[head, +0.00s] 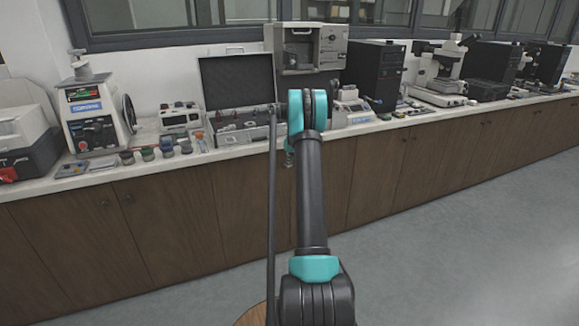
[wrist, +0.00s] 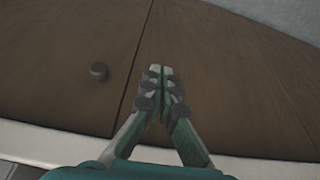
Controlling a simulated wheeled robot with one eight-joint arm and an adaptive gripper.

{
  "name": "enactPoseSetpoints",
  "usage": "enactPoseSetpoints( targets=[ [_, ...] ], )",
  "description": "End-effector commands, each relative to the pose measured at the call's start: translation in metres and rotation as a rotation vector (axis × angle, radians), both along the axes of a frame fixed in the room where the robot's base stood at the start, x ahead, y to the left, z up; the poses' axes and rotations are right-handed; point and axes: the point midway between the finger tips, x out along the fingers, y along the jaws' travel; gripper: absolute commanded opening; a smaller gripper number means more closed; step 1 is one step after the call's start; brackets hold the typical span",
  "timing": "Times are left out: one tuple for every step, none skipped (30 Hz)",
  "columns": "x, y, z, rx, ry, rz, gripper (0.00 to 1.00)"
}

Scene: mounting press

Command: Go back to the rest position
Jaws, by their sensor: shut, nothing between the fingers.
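My gripper (wrist: 161,70) shows in the wrist view with its two fingers together, shut and empty. Behind the fingertips are brown wooden cabinet doors, with a dark round knob (wrist: 98,70) to the left and a dark seam between doors. The fingers look apart from the doors, but the distance is hard to tell. In the head view my dark arm with teal joints rises through the middle, in front of the bench. The gripper is mostly hidden behind the arm there.
A long white counter (head: 230,153) over brown cabinets (head: 180,220) runs along the wall. A mounting press (head: 92,115) stands at left, an open case (head: 236,85) in the middle, a microscope (head: 440,70) at right. Small jars line the front edge. Grey floor (head: 480,240) is clear at right.

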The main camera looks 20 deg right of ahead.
Motion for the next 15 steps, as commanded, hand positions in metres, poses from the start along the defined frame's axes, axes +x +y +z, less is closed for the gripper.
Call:
enactPoseSetpoints(
  targets=[
    [-0.004, 0.0, 0.009, 0.0, 0.0, -0.001, 0.0],
    [-0.006, 0.0, 0.015, 0.0, 0.0, -0.001, 0.0],
    [-0.008, -0.001, 0.021, 0.0, 0.0, -0.001, 0.0],
    [-0.01, 0.0, 0.027, 0.0, 0.0, -0.001, 0.0],
    [-0.012, 0.0, 0.032, 0.0, 0.0, -0.001, 0.0],
    [-0.015, 0.0, 0.038, 0.0, 0.0, -0.001, 0.0],
    [-0.016, 0.0, 0.043, 0.0, 0.0, -0.001, 0.0],
    [-0.018, 0.0, 0.048, 0.0, 0.0, -0.001, 0.0],
    [-0.02, 0.0, 0.053, 0.0, 0.0, -0.001, 0.0],
    [-0.022, 0.0, 0.057, 0.0, 0.0, -0.001, 0.0],
    [-0.023, 0.0, 0.06, 0.0, 0.0, -0.001, 0.0],
    [-0.024, 0.0, 0.064, 0.0, 0.0, -0.001, 0.0],
    [-0.025, -0.001, 0.067, 0.0, 0.0, -0.001, 0.0],
    [-0.026, -0.001, 0.068, 0.0, 0.0, -0.001, 0.0],
    [-0.026, -0.001, 0.07, 0.0, 0.0, -0.001, 0.0]
  ],
)
